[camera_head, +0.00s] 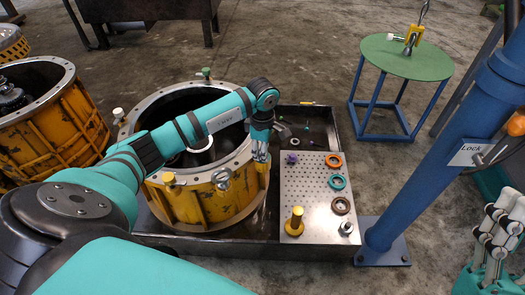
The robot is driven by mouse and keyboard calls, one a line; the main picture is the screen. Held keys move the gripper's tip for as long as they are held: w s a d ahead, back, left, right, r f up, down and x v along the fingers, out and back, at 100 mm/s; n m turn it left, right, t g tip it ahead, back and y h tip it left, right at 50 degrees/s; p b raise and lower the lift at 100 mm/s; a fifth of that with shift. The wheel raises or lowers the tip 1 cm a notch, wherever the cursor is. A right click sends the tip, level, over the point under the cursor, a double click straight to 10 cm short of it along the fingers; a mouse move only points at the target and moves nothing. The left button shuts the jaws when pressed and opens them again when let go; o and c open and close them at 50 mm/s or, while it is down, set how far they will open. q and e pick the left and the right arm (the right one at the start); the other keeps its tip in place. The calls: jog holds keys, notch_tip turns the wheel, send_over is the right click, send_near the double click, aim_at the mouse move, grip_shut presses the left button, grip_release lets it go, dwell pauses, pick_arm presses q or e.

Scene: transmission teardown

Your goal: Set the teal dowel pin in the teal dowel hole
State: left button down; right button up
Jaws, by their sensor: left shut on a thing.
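My left gripper (262,156) points down at the right rim of the yellow round housing (235,203). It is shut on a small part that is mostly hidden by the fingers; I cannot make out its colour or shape. A small teal fitting (205,72) stands on the far rim of the housing. I cannot tell whether it marks the teal dowel hole, and no hole can be made out. A grey and teal gripper (501,210), which seems to be my right one, shows at the lower right edge; its jaw opening is unclear.
A perforated plate (301,187) holds an orange ring (334,160), a teal ring (336,182), a brown ring (342,205) and a yellow post (295,222). A blue column (435,150) stands right of it. A green round table (405,58) is behind. Another yellow housing (65,125) stands left.

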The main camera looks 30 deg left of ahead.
pick_arm(q)
jog(key=c, duration=1.2)
grip_release()
jog(key=shift+s+f, duration=0.1)
jog(key=shift+f, duration=0.2)
notch_tip(320, 180, up, 12)
jog(key=shift+r, duration=0.1)
